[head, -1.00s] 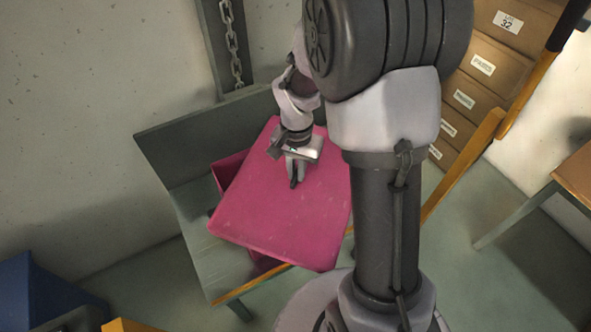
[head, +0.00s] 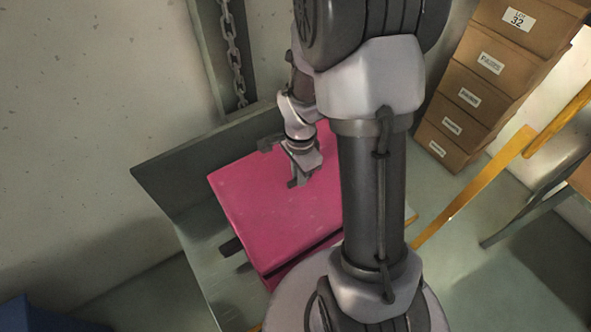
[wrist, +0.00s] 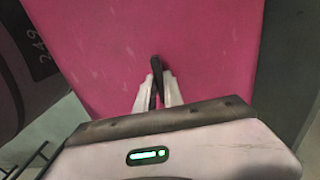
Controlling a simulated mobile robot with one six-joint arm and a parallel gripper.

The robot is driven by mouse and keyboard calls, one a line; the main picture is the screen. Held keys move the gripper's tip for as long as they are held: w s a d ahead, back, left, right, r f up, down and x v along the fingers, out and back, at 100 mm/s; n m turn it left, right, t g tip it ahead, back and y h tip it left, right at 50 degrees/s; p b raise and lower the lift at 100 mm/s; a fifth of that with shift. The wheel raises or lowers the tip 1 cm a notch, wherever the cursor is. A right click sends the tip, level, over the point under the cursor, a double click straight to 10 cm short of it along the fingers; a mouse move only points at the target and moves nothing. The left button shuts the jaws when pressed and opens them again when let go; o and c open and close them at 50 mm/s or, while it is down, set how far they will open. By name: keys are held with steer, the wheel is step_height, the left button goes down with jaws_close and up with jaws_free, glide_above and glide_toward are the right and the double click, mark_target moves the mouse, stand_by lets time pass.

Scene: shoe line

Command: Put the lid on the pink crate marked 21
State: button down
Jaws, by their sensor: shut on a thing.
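The pink lid (head: 262,205) is a flat slab in the head view, lying above the pink crate (head: 290,272). Only a strip of the crate's near side shows under the lid's front edge, with a dark line between them. I cannot tell whether the lid touches the crate's rim. No marking 21 shows. My gripper (head: 293,182) is shut on the lid, near the middle of its top. In the wrist view, the gripper's fingers (wrist: 157,75) close together against the lid (wrist: 210,45). My arm hides the lid's right part.
The crate stands on a grey-green bench (head: 190,205) with a raised back panel. A chain (head: 234,60) hangs on the wall behind. Brown labelled boxes (head: 470,95) are stacked at the right, near a yellow rail (head: 470,190). A blue object (head: 25,315) is at lower left.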

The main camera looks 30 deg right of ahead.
step_height(320, 180, down, 8)
steer(key=b, duration=0.6)
steer(key=shift+f+b, duration=0.2)
steer(key=shift+b, duration=0.15)
steer(key=shift+f+b, duration=0.45)
steer(key=shift+b, duration=0.35)
stand_by(0.9)
steer(key=c, duration=1)
jaws_free()
steer(key=shift+o, duration=0.2)
step_height(320, 180, up, 7)
steer(key=p, duration=0.5)
steer(key=shift+r, duration=0.1)
